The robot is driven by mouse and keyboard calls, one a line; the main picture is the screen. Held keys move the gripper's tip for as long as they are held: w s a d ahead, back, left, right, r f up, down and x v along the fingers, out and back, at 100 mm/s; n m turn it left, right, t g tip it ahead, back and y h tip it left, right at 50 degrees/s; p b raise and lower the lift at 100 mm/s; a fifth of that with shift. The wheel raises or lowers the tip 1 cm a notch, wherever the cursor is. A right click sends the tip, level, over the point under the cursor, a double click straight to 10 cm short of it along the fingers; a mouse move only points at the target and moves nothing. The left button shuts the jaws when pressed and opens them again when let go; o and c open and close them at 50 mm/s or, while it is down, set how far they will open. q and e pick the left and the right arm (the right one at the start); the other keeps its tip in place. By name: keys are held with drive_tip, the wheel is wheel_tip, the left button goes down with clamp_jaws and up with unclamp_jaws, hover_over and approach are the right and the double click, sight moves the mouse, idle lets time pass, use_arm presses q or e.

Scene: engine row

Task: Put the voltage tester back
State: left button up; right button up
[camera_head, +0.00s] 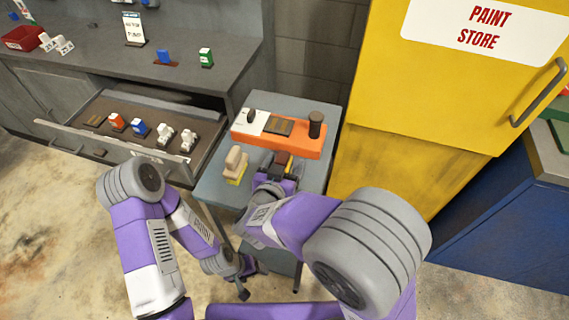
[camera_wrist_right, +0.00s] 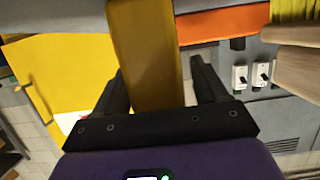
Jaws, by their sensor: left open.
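My right gripper (camera_head: 281,163) is low over the small grey table, just in front of an orange block. A red-brown piece (camera_head: 283,158) shows between its fingers. In the right wrist view, an ochre bar (camera_wrist_right: 145,55) stands between the fingers of the right gripper (camera_wrist_right: 160,80). A narrow gap shows at its right side, so I cannot tell whether it is gripped. I cannot tell for sure whether this is the voltage tester. My left gripper (camera_head: 243,275) is open and empty, low beside the table.
The orange block (camera_head: 250,138) carries a white panel, a dark plate and a dark cylinder (camera_head: 316,124). A beige-handled piece with a yellow base (camera_head: 236,165) stands left of my right gripper. An open drawer (camera_head: 150,155) holds several small items. The yellow paint cabinet (camera_head: 430,90) blocks the right.

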drive_tip(key=shift+s+a+r, duration=0.1)
drive_tip(key=shift+r, duration=0.2)
drive_tip(key=p+v, duration=0.4)
drive_tip(key=v, duration=0.7)
drive_tip(key=shift+s+p, duration=0.3)
drive_tip(key=shift+s, duration=0.05)
